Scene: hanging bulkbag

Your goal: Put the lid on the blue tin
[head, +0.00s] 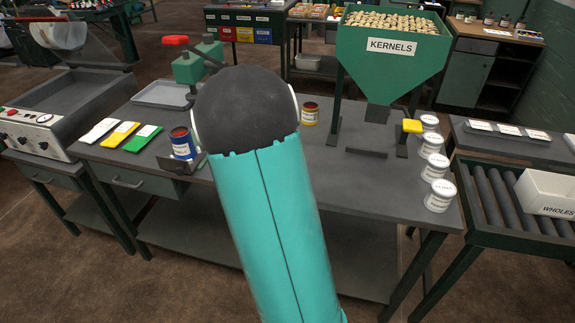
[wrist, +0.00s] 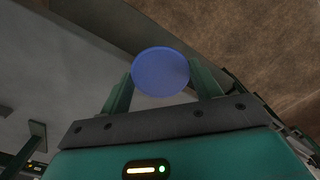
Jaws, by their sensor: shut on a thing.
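The blue tin (head: 183,145) stands on the left part of the workbench in the head view, just left of my arm. It is open on top, with red contents and a pale label. A dark bracket (head: 172,167) is at its base. In the wrist view a round blue lid (wrist: 160,71) sits between the two green fingers of my gripper (wrist: 162,82), which is shut on it. The blue tin cannot be made out in the wrist view. My gripper and the lid are hidden behind my arm in the head view.
A yellow tin (head: 310,113) stands behind my arm near the KERNELS hopper (head: 391,62). White, yellow and green packets (head: 121,135) lie left of the blue tin. Several white tins (head: 440,194) line the bench's right edge. A green press (head: 190,66) stands behind.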

